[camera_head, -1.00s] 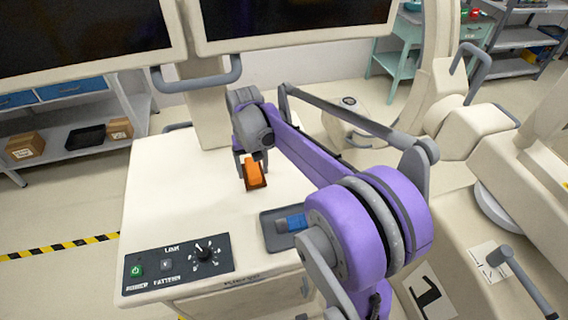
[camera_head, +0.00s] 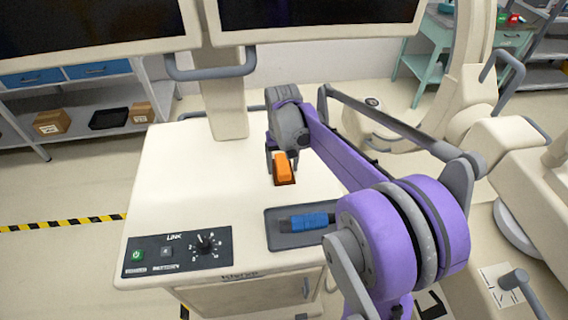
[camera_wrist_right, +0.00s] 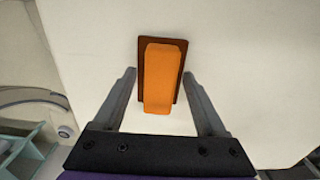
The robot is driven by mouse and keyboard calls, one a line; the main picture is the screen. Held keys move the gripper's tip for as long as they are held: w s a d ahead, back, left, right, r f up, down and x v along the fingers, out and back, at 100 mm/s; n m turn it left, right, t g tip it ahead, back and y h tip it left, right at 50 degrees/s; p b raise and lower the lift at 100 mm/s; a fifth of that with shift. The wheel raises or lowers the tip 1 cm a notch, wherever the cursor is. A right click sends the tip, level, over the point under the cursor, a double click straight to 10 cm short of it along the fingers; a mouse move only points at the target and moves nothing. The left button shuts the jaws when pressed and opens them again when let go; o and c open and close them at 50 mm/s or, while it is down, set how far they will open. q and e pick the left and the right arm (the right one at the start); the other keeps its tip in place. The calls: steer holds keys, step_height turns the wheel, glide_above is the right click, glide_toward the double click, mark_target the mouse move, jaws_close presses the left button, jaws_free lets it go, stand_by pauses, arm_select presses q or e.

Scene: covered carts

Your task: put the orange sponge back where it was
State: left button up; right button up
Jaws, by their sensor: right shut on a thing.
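The orange sponge (camera_head: 283,166) is at the tip of my right gripper (camera_head: 282,160), over the white cart top (camera_head: 190,190). In the right wrist view the sponge (camera_wrist_right: 163,80) lies between the two fingers of my right gripper (camera_wrist_right: 160,75), which is shut on it. A dark brown rectangle (camera_wrist_right: 142,65) shows beneath and around the sponge's far end; in the head view its edge (camera_head: 286,183) shows just below the sponge. I cannot tell whether the sponge touches it. My left gripper is not in view.
A dark tray (camera_head: 275,242) holding a blue-handled tool (camera_head: 305,221) lies in front of the sponge on the cart. A control panel (camera_head: 178,252) with a knob is at the front left. A monitor post (camera_head: 225,105) stands behind. The cart top's left side is clear.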

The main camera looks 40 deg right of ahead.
mark_target(283, 164)
steer(key=shift+a+r, duration=0.1)
steer(key=shift+a, duration=0.05)
steer(key=o, duration=1.2)
steer(key=shift+d+f, duration=0.2)
steer(key=shift+d, duration=0.05)
steer(key=shift+o, duration=0.2)
steer(key=shift+a, duration=0.1)
steer(key=shift+r, duration=0.25)
step_height(283, 164, up, 12)
steer(key=shift+p, duration=0.4)
steer(key=shift+f, duration=0.1)
